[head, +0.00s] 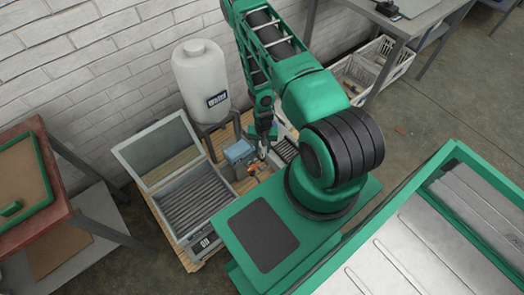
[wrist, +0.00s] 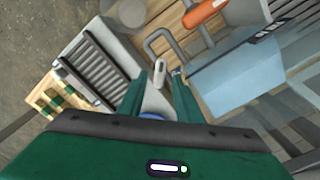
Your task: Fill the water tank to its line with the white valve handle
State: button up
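A white valve handle (wrist: 159,73) shows in the wrist view, beyond and between my fingertips, in front of a grey plate. My gripper (wrist: 155,92) has its two green fingers spread apart, with no visible contact on the handle. In the head view my gripper (head: 264,143) points down beside a small blue-grey box (head: 239,153). That box also fills the right of the wrist view (wrist: 235,82). A white tank (head: 200,75) labelled "Water" stands on a dark stand behind. I cannot make out a fill line or water level in either view.
An orange lever (wrist: 205,12) is near the top of the wrist view, by a bent grey pipe (wrist: 160,43). An open-lidded metal case (head: 195,197) lies left of the box. A slatted grey unit (wrist: 93,66) lies left of my fingers.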

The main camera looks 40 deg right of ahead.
aim_at(263, 152)
notch_tip(263, 152, up, 5)
jog(key=shift+a+r, duration=0.1)
jog(key=shift+r, duration=0.3)
